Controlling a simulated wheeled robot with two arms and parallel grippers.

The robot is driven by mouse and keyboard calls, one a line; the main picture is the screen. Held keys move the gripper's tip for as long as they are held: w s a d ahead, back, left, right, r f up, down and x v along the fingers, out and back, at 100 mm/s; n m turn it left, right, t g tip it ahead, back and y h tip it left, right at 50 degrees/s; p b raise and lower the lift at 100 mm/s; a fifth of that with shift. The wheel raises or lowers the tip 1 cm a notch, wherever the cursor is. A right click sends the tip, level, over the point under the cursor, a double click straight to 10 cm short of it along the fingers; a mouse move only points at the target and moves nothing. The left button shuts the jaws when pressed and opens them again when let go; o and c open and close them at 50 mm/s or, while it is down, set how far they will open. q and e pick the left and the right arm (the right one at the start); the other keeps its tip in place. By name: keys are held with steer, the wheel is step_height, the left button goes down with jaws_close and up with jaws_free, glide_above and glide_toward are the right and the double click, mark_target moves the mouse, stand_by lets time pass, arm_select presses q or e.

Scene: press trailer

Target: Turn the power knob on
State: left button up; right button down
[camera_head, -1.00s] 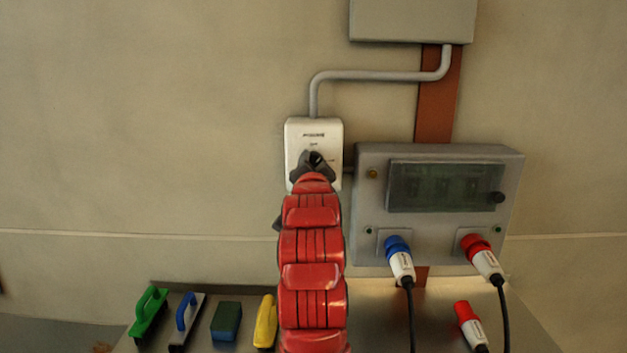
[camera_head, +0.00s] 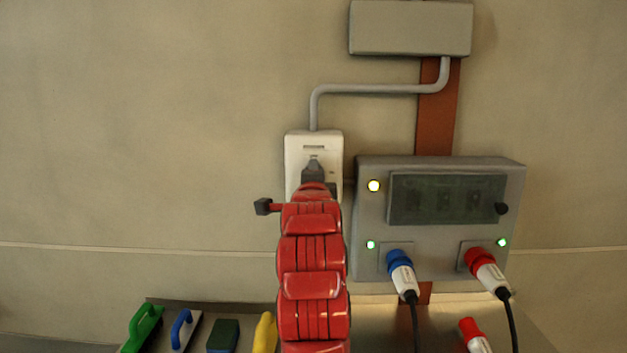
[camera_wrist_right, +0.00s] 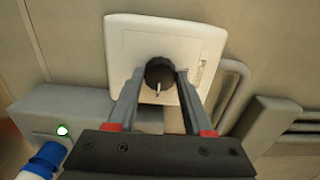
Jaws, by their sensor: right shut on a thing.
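The power knob (camera_wrist_right: 159,74) is black and round with a white pointer line, on the white switch box (camera_wrist_right: 118,60). In the right wrist view the pointer is toward the bottom of the picture. My right gripper (camera_wrist_right: 156,80) has a finger on each side of the knob and is shut on it. In the head view my right gripper (camera_head: 314,167) reaches the white switch box (camera_head: 297,153) and hides the knob. My left gripper is in neither view.
A grey panel (camera_head: 440,254) right of the switch box has a lit yellow lamp (camera_head: 374,186) and two lit green lamps. Blue (camera_head: 399,262) and red (camera_head: 478,262) plugs sit in it. Several tools stand on the surface below left. The wall at left is clear.

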stand_by(0.4)
steer(key=shift+c, duration=1.5)
jaws_free()
steer(key=shift+s, duration=0.1)
steer(key=s+b, duration=0.3)
steer(key=s, duration=1.4)
steer(key=shift+a, duration=0.15)
